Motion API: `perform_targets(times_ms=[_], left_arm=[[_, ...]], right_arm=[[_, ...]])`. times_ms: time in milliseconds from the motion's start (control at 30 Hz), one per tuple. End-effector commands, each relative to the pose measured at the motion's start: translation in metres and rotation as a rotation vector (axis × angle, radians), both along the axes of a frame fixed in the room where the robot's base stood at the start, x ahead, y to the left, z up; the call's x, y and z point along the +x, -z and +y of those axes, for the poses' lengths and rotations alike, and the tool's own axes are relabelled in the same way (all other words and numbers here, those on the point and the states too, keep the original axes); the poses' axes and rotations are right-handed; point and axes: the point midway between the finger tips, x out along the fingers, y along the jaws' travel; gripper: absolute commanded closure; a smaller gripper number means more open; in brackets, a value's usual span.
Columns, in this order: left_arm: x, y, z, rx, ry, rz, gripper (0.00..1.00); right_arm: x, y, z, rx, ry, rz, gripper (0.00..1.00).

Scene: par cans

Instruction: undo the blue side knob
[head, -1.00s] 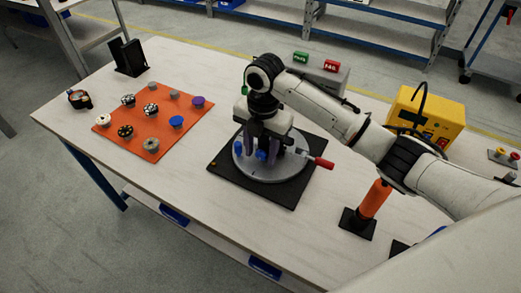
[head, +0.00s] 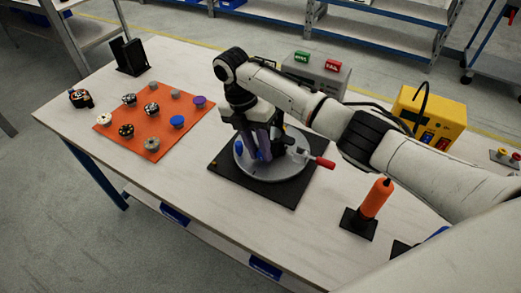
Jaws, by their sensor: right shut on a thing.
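My right gripper (head: 256,150) points down over the round grey turntable (head: 262,176), its fingers shut around the work there. A blue knob (head: 239,147) shows at the left of the fingers. The fingers and wrist hide most of the clamped part, so the grip itself is hard to see. My left gripper is not in view.
A red-handled clamp (head: 320,161) sticks out right of the turntable, on a black base plate (head: 277,198). An orange mat (head: 151,151) with several knobs lies to the left. An orange-handled tool (head: 375,198) stands right. The table front is clear.

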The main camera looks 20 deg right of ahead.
Motion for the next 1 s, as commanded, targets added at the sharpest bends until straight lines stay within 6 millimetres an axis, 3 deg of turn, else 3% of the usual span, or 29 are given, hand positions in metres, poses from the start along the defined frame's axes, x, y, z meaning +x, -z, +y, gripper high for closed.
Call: perform_targets(times_ms=[400, 833, 867, 933, 1000], left_arm=[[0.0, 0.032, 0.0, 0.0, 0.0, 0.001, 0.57], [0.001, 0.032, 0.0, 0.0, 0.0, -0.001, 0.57], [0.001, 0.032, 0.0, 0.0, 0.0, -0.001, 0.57], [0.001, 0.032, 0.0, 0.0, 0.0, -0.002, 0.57], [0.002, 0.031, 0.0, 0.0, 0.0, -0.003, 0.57]], right_arm=[[0.004, 0.004, 0.003, -0.108, -0.003, 0.134, 0.99], [0.003, 0.001, 0.002, -0.119, -0.002, 0.149, 0.99], [0.003, 0.001, 0.002, -0.119, -0.002, 0.149, 0.71], [0.003, 0.0, 0.002, -0.119, -0.002, 0.149, 0.59], [0.003, 0.001, 0.003, -0.119, -0.002, 0.15, 0.57]])
